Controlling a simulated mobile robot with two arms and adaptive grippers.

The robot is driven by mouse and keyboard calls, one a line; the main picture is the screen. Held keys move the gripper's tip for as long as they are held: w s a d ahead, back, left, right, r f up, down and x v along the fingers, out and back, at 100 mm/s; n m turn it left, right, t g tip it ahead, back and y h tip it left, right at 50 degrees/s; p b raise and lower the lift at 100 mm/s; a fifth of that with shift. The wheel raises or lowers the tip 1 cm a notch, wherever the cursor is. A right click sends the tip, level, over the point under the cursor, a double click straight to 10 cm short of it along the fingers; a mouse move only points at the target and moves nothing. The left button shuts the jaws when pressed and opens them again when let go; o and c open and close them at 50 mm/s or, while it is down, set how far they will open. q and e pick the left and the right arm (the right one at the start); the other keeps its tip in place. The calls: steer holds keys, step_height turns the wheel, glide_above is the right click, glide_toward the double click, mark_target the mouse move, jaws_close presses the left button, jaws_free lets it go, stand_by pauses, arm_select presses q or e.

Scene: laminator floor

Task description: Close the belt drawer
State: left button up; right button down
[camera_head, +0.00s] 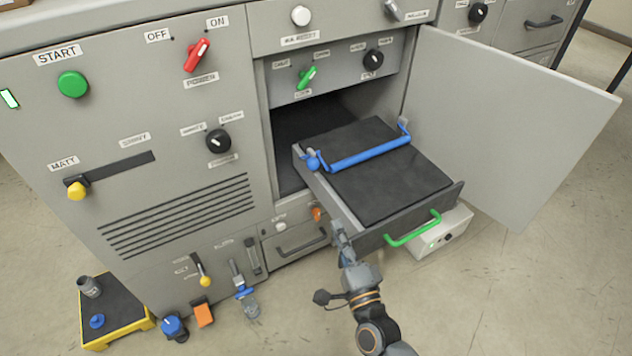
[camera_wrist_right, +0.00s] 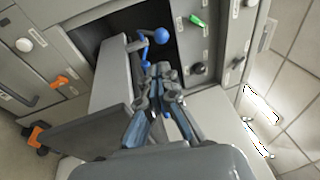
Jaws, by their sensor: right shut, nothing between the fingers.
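The belt drawer (camera_head: 385,170) is pulled well out of the cabinet's open bay. It has a black belt surface, a blue bar (camera_head: 370,155) across it with a blue ball at its left end, and a green handle (camera_head: 412,230) on its front panel. My right gripper (camera_head: 341,238) is shut and empty beside the drawer's front left corner; I cannot tell if it touches. In the right wrist view, the gripper (camera_wrist_right: 160,75) shows with fingers together, near the drawer's grey side wall (camera_wrist_right: 108,78) and front panel (camera_wrist_right: 85,132). My left gripper is out of view.
A grey door (camera_head: 510,115) stands wide open to the right of the drawer. A light box (camera_head: 440,235) with a green light sits under the drawer's front. A yellow-edged tray (camera_head: 110,335) and small parts lie on the floor at left. Floor at lower right is clear.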

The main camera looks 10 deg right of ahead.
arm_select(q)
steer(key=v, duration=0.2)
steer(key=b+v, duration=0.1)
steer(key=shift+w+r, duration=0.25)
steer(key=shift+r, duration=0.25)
arm_select(e)
steer(key=x, duration=1.3)
steer(key=shift+w, duration=0.4)
